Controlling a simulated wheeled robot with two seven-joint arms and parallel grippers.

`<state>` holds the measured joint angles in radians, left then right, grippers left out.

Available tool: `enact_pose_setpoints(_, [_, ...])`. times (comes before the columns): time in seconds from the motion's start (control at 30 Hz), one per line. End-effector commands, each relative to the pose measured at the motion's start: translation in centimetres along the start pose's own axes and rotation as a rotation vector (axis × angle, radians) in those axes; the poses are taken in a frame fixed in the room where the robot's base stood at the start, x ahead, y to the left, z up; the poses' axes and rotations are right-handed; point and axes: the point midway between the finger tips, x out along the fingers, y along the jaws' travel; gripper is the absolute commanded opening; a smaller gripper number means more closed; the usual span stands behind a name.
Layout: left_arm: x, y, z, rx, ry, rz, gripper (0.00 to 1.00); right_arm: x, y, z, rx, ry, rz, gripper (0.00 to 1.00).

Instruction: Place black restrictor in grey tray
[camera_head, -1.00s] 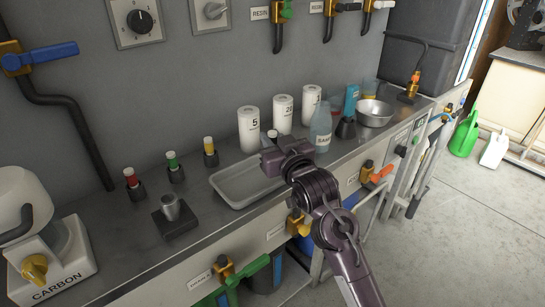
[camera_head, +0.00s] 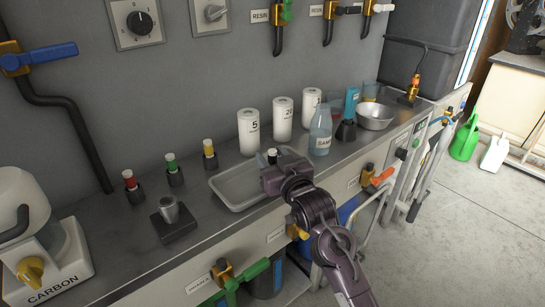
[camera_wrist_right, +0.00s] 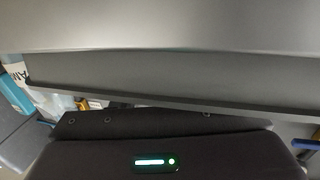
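The black restrictor (camera_head: 272,153), a small dark piece with a pale top, shows just beyond my right gripper (camera_head: 272,174) in the head view. It stands upright and moves with the gripper, which appears shut on it; the fingertips are mostly hidden. The grey tray (camera_head: 228,200) is a shallow rectangle on the bench. The gripper and restrictor are over its right part, and its right end is covered by my arm. I cannot tell whether the restrictor touches the tray. The right wrist view shows neither fingers nor restrictor. My left gripper is not in view.
Red (camera_head: 132,187), green (camera_head: 174,170) and yellow (camera_head: 209,154) pieces in dark bases stand left of the tray, with a metal cylinder on a block (camera_head: 171,217). White canisters (camera_head: 248,132), a bottle (camera_head: 320,132) and a metal bowl (camera_head: 374,116) stand behind and to the right.

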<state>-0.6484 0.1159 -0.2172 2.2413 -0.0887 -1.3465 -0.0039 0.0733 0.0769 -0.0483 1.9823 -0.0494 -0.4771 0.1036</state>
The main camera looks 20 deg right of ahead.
Motion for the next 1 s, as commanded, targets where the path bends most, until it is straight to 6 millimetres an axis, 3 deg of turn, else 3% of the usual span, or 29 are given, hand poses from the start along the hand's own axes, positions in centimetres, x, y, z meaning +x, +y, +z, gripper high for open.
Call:
enact_pose_setpoints(0.27, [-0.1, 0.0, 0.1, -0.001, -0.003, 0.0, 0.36, -0.5, 0.0, -0.3, -0.001, 0.0, 0.0, 0.4])
enact_pose_setpoints(0.7, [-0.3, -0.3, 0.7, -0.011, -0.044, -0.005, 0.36, -8.8, 0.0, -0.2, 0.0, -0.002, 0.0, 0.4])
enact_pose_setpoints(1.0, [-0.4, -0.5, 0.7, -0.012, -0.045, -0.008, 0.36, -11.8, 0.0, -0.3, 0.0, -0.001, 0.0, 0.4])
